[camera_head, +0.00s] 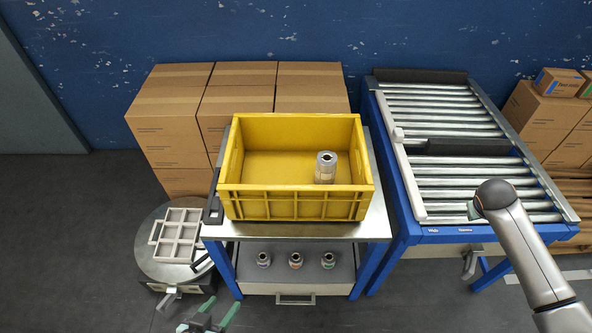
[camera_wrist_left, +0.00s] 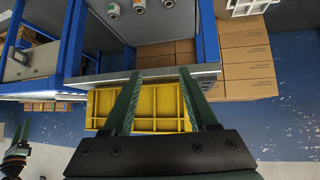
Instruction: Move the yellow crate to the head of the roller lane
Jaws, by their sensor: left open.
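The yellow crate (camera_head: 296,205) sits upright on a steel-topped blue table (camera_head: 375,222). My left gripper (camera_head: 212,315) is open and empty at the bottom of the head view, in front of the table and apart from the crate. In the left wrist view the crate (camera_wrist_left: 158,98) shows beyond the open fingers (camera_wrist_left: 160,74). My right gripper (camera_head: 474,210) is mostly hidden by its arm, over the lane's near rollers.
Dark bars (camera_head: 468,146) cross the lane midway and at its far end. Cartons (camera_head: 240,105) stack behind the table, more (camera_head: 555,115) at the right. A round stand (camera_head: 160,265) holds a grey divided tray (camera_head: 178,238). Three cans (camera_head: 296,260) stand on the lower shelf.

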